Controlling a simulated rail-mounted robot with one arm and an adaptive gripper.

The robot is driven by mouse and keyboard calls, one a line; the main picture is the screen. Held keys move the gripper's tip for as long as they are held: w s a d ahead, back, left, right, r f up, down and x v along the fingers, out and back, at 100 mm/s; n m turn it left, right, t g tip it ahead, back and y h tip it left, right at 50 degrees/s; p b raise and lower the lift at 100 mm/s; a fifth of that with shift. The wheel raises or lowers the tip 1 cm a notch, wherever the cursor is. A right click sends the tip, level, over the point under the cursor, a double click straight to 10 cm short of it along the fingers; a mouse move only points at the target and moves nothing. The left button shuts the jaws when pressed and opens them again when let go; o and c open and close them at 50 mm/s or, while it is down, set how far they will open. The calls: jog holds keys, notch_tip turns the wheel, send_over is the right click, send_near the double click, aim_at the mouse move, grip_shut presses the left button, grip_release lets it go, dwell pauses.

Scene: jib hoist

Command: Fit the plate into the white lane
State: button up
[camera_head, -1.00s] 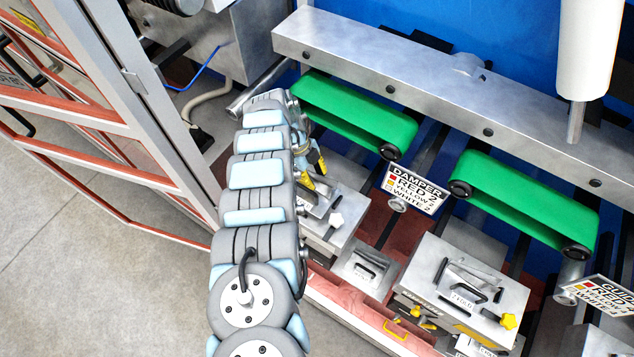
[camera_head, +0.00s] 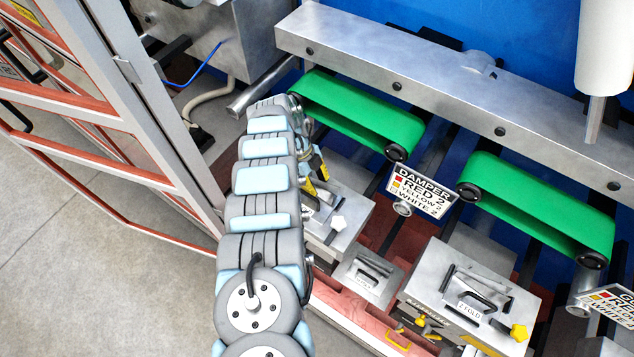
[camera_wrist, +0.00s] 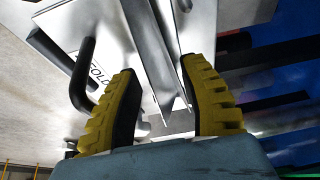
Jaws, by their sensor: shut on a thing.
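A small handled plate (camera_head: 368,275) lies between the boxes. Green conveyors (camera_head: 360,115) and a "DAMPER" sign (camera_head: 422,190) are behind. A red-framed cage (camera_head: 110,215) stands left.

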jog(key=o, duration=1.2)
jog(key=shift+c, duration=0.2)
jog(key=shift+r, duration=0.1)
jog(key=b+v, duration=0.2)
jog(key=v, duration=1)
jog(key=shift+w, duration=0.1)
